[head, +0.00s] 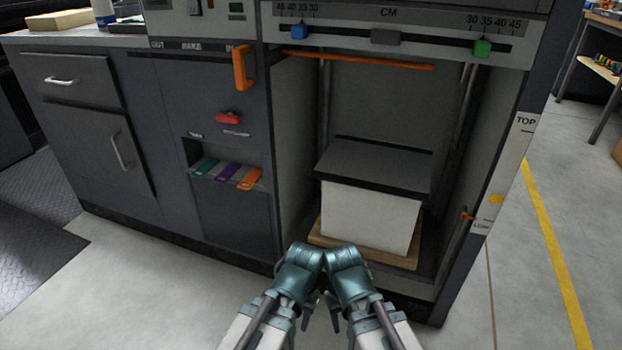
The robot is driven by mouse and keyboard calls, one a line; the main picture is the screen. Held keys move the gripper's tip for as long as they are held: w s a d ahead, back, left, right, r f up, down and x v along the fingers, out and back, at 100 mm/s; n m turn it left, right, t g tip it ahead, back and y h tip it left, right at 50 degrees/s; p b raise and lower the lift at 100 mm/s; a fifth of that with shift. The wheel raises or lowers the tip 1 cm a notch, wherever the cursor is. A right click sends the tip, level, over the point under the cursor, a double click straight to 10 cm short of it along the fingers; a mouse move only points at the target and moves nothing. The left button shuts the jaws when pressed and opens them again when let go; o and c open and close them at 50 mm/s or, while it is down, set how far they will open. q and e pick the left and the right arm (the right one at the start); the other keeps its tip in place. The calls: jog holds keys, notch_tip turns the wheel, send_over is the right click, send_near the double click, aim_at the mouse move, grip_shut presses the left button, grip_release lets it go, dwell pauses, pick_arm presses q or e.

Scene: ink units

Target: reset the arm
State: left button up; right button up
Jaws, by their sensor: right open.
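My two arms come in from the bottom edge and meet at their teal joints in front of the open paper bay. My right gripper (334,317) shows as a small dark part below the right teal joint, low in the picture. It is open, with nothing seen in it. My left gripper (308,316) is a small dark part below the left teal joint, mostly hidden by my arm. Its jaws cannot be made out. Both grippers are apart from the machine.
A white paper stack (370,216) lies on a wooden board (398,260) in the bay, under a dark plate (374,167). An orange bar (362,60) spans the bay top. Teal, purple and orange keys (228,173) are left of it. Floor is clear on both sides.

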notch_tip(320, 180, up, 53)
jog(key=p, duration=5.1)
jog(key=shift+p, duration=0.4)
jog(key=shift+s, duration=0.1)
